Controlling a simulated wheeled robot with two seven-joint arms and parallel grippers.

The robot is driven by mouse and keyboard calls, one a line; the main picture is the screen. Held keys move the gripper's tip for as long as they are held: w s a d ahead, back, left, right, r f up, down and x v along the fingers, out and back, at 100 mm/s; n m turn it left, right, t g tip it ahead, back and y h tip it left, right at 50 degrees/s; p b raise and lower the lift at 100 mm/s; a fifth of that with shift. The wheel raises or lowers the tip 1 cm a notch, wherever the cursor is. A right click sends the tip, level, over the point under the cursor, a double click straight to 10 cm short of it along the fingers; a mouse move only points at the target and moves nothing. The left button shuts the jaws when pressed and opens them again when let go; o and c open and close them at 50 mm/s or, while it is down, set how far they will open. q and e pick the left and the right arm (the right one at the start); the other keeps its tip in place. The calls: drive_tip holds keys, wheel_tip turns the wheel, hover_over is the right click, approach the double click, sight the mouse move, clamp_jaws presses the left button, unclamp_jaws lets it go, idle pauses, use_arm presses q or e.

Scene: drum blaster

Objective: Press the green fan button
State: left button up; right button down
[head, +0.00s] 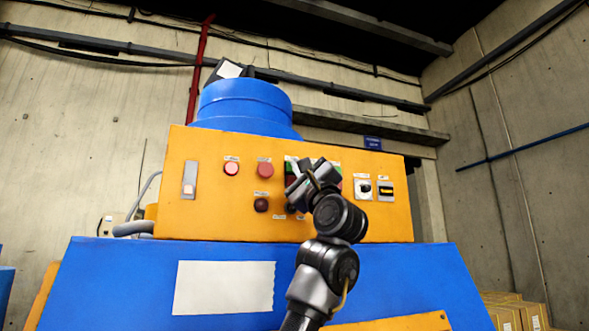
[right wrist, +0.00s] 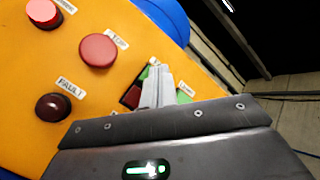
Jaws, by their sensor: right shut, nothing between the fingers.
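The orange control panel (head: 225,185) faces me on the blue machine. My right gripper (head: 312,182) is in front of the panel's middle and covers most of a group of red and green buttons. In the right wrist view, its shut, empty fingers (right wrist: 156,75) point at this group. A green button (right wrist: 184,97) shows partly to the right of the fingers, with a red one (right wrist: 131,97) to their left. A bit of green also shows near the fingertips. I cannot read which green button is the fan's, nor tell whether the fingers touch one. My left gripper is out of view.
A round red button marked STOP (right wrist: 98,50) and a dark red FAULT lamp (right wrist: 53,107) sit left of the fingers.

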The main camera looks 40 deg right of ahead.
drive_tip(key=shift+w+d, duration=0.15)
drive_tip(key=shift+w, duration=0.3)
idle(0.8)
idle(0.3)
drive_tip(key=shift+s+a+b, duration=0.3)
drive_tip(key=shift+s+b, duration=0.45)
drive_tip(key=shift+s, duration=0.05)
drive_tip(key=shift+s, duration=0.1)
drive_tip(key=s, duration=0.1)
drive_tip(key=s+a+b, duration=0.1)
drive_tip(key=s, duration=0.1)
drive_tip(key=s+b, duration=0.1)
drive_tip(key=shift+s+a, duration=0.25)
drive_tip(key=shift+a, duration=0.05)
